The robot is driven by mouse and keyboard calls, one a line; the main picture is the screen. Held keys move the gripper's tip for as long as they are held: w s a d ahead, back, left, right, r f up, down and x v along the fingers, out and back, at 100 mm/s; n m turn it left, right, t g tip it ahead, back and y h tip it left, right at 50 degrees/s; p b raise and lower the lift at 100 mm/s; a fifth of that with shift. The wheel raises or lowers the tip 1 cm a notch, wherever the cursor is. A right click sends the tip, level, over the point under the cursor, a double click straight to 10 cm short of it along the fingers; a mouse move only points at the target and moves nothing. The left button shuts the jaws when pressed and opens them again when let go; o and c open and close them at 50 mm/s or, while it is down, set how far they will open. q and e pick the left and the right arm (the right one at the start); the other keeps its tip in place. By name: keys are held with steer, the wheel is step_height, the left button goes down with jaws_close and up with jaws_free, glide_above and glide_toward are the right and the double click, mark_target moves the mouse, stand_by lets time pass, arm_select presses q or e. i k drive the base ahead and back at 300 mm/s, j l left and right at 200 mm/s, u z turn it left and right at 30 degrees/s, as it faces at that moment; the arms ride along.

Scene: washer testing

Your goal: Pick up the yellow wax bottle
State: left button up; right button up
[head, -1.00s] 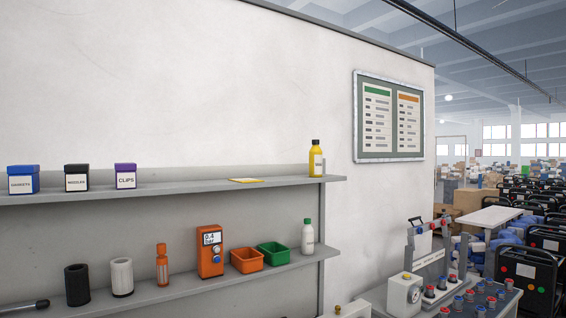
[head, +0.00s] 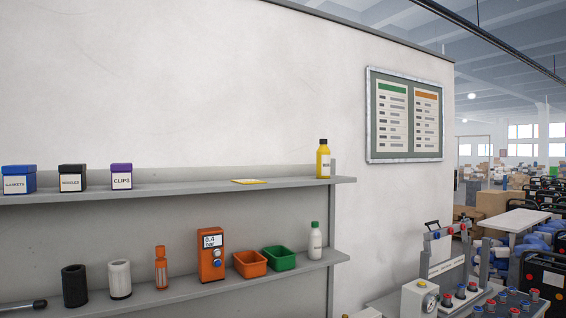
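The yellow wax bottle (head: 323,161) stands upright near the right end of the upper shelf (head: 200,191). It has a black cap and a pale label on its front. Nothing touches it or hides it. Neither of my grippers shows in the head view.
A flat yellow item (head: 249,181) lies left of the bottle. Blue (head: 19,180), black (head: 73,179) and purple-lidded (head: 122,177) boxes stand farther left. The lower shelf holds an orange gauge (head: 211,256), orange (head: 250,264) and green (head: 279,259) bins and a white bottle (head: 315,241). A test bench (head: 440,290) stands lower right.

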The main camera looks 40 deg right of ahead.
mark_target(323, 152)
steer(key=l+u, duration=0.2)
steer(key=l, duration=0.15)
steer(key=k+l+u, duration=0.25)
steer(key=l+u, duration=0.2)
steer(key=l, duration=0.25)
steer(key=k+l+u, duration=0.1)
steer(key=l, duration=0.25)
steer(key=k+l+u, duration=0.15)
steer(key=l, duration=0.15)
steer(key=k+l+u, duration=0.1)
steer(key=l, duration=0.25)
steer(key=k+l, duration=0.3)
steer(key=l, duration=0.2)
steer(key=k+l, duration=0.3)
steer(key=l, duration=0.15)
